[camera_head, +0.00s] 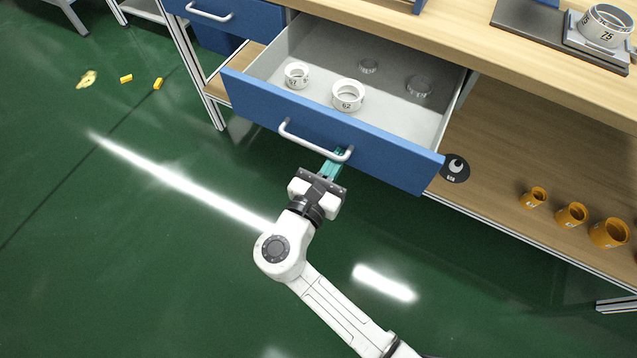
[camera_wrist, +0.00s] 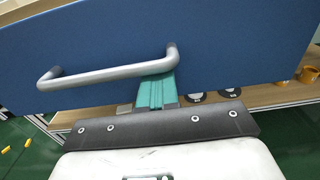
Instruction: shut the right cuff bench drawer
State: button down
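The right cuff bench drawer (camera_head: 293,121) has a blue front and a pale grey inside, and it stands pulled well out from the bench. Its silver bar handle (camera_head: 303,141) also shows in the wrist view (camera_wrist: 100,76). My gripper (camera_head: 334,163) is at the right end of this handle, in front of the drawer front. Its teal fingers (camera_wrist: 156,92) lie side by side with no clear gap. Their tips meet the handle bar in the picture; whether they touch it or the drawer front I cannot tell.
Inside the drawer are white rings (camera_head: 348,95) and clear rings (camera_head: 418,86). Orange rings (camera_head: 571,214) and a black disc (camera_head: 455,168) sit on the lower shelf, right of the drawer. Another blue drawer (camera_head: 240,18) is at upper left. Yellow pieces lie on the open green floor (camera_head: 120,260).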

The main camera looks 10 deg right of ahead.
aim_at(382, 92)
jog(key=b+x, duration=0.4)
jog(key=x, duration=1.9)
jog(key=shift+w+d, duration=0.15)
jog(key=shift+d, duration=0.1)
jog(key=shift+w+d+r, duration=0.15)
jog(key=shift+w+d, duration=0.05)
jog(key=shift+w, duration=0.2)
jog(key=shift+d+r, duration=0.1)
